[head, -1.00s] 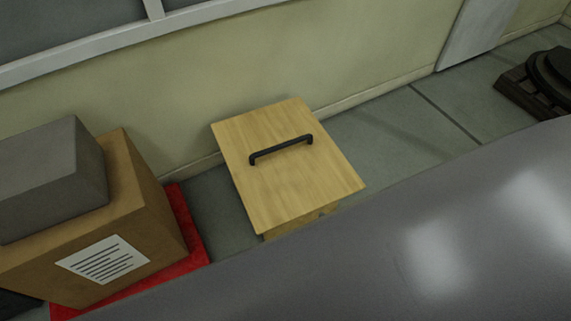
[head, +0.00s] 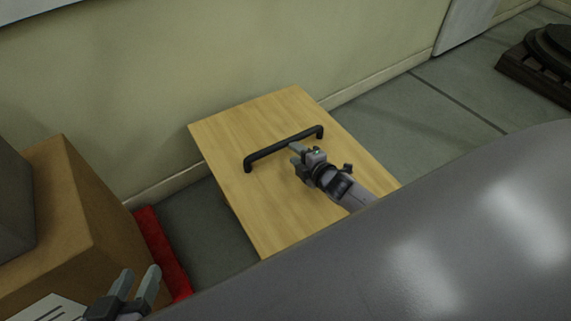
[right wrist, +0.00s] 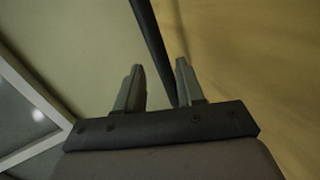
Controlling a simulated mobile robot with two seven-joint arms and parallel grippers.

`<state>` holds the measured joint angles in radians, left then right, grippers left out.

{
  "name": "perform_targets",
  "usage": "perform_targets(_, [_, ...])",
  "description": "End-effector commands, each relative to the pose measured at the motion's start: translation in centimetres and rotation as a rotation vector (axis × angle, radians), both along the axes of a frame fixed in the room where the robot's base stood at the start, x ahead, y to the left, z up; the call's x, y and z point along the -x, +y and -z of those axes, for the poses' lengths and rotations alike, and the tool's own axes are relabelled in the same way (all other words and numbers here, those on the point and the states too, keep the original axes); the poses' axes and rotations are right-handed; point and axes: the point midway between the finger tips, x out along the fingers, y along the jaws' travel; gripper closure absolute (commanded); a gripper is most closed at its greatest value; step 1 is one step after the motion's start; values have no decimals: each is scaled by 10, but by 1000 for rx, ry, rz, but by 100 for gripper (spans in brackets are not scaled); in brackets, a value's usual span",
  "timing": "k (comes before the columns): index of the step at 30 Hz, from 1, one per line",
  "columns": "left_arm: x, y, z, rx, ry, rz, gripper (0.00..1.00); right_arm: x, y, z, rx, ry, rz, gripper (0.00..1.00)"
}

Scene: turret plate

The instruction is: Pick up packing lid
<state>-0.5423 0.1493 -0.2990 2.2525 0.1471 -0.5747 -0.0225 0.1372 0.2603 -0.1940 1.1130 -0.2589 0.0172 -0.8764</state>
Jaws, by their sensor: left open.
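The packing lid (head: 235,135) is a flat, light wooden board on top of a wooden box that is mostly hidden below it. A black bar handle (head: 270,148) stands across its middle. My left gripper (head: 138,284) is open and empty at the lower left, in front of the brown carton and well away from the lid.
A brown carton (head: 105,215) with a grey box (head: 12,205) on it stands at the left, on a red mat (head: 162,250). A wall runs behind the lid. A large grey surface (head: 400,250) fills the lower right. Dark round equipment (head: 550,70) sits at the far right.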

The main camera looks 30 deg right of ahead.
Motion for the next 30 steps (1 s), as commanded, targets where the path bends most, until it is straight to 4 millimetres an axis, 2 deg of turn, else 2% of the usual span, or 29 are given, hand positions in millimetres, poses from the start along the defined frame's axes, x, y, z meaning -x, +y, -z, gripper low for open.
perform_targets(1, [0, -1, 4, 3, -4, 3, 57, -4, -2, 5, 16, -4, -4, 62])
perform_targets(13, [-4, -14, 9, 81, -2, 24, 57, -33, -3, 14, 30, -9, -9, 62])
perform_targets(21, [-8, -28, 13, 173, -4, 54, 57, -65, -3, 23, 30, -9, -9, 62])
perform_targets(30, [-9, -32, 10, 200, -7, 64, 57, -74, -2, 24, 29, -8, -9, 62])
